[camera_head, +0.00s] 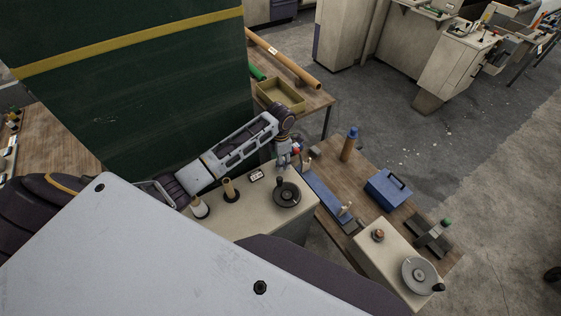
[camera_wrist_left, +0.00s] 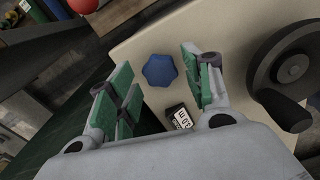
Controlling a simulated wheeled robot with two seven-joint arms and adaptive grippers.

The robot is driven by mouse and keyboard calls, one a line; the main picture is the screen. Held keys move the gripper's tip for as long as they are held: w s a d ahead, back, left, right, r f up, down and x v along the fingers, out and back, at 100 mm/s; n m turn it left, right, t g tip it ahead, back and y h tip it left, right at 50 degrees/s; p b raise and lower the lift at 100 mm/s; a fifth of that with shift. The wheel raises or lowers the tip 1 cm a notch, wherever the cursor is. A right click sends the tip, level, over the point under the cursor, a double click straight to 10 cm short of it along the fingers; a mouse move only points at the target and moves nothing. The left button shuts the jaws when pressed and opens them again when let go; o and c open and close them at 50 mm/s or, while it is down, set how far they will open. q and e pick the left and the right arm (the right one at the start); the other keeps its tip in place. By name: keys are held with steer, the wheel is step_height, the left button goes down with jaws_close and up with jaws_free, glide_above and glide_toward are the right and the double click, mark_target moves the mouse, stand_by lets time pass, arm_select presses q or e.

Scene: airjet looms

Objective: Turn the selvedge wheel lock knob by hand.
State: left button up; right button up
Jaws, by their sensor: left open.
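A blue lobed knob (camera_wrist_left: 160,70) sits on the cream top of a machine housing (camera_wrist_left: 135,45) in the left wrist view. My left gripper (camera_wrist_left: 157,62) is open, with a green-padded finger on either side of the knob and visible gaps. I cannot tell how high the fingertips are above it. In the head view my left gripper (camera_head: 281,165) reaches down over the housing and the knob is not clearly visible. A dark handwheel (camera_head: 287,193) with a crank handle is beside it; it also shows in the wrist view (camera_wrist_left: 290,60). My right gripper is not in view.
A small black-and-white counter (camera_head: 257,175) lies near the knob. Two spools (camera_head: 230,190) stand to the left. A wooden bench (camera_head: 365,170) to the right holds a blue box (camera_head: 387,188) and a second housing with a grey wheel (camera_head: 420,275). A dark green panel (camera_head: 130,80) rises behind.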

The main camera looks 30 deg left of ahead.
arm_select(q)
steer(key=shift+f, duration=0.4)
steer(key=c, duration=0.7)
steer(key=shift+c, duration=0.2)
